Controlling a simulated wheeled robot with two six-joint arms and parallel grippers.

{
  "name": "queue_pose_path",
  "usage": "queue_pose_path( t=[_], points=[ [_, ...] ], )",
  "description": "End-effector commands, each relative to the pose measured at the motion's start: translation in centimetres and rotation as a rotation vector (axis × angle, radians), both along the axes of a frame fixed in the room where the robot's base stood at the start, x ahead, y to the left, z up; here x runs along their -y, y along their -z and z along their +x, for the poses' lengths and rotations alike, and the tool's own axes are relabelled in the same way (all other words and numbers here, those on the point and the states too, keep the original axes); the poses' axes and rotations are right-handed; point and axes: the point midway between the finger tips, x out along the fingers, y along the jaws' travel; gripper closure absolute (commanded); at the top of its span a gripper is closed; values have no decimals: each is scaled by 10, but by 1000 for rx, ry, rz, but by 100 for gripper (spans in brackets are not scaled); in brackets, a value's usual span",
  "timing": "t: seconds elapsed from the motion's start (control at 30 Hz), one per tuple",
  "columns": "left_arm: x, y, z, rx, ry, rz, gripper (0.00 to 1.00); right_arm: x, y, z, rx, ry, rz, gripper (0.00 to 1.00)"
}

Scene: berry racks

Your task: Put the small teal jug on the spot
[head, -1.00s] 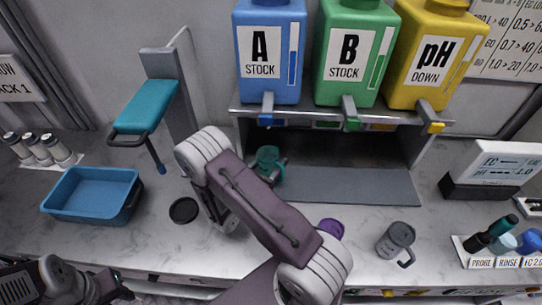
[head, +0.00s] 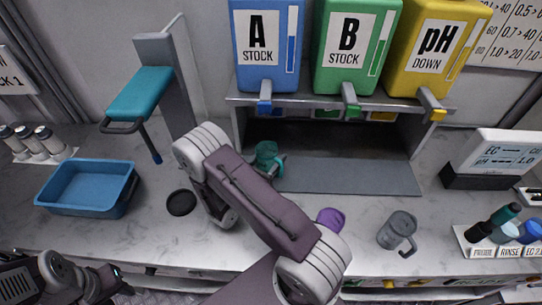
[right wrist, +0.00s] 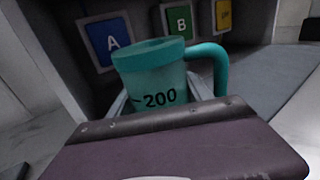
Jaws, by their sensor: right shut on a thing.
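The small teal jug (head: 267,155) stands at the left front of the shelf bay, under the blue A tank. My right gripper (head: 279,165) is shut on it, mostly hidden behind my own arm. In the right wrist view the jug (right wrist: 152,78) shows upright between the fingers, marked 200, with its handle to the right. I cannot tell whether its base touches the surface. The spot, a black round disc (head: 181,202), lies bare on the counter, left of my right arm. My left gripper (head: 108,282) is at the lower left, away from the jug; its jaws are unclear.
A blue tub (head: 86,188) stands left of the disc, below a teal-topped stand (head: 140,95). A purple vessel (head: 331,218) and a grey jug (head: 398,232) stand to the right. A grey mat (head: 350,177) lies before the shelf.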

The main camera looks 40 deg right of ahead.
Motion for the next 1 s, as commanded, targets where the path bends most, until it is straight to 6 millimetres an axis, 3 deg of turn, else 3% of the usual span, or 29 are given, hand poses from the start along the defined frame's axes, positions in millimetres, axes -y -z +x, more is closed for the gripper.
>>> queue_pose_path(
  t=[0.37,0.4,0.47,0.8,1.0],
  points=[
    [0,4,0,0,0,0,64,0,5,0,0,0,0,82],
    [0,3,0,0,0,0,64,0,5,0,0,0,0,34],
    [0,3,0,0,0,0,64,0,5,0,0,0,0,17],
    [0,4,0,0,0,0,64,-1,5,0,0,-1,0,17],
    [0,7,0,0,0,0,64,-25,6,-8,0,-5,0,17]
  ],
)
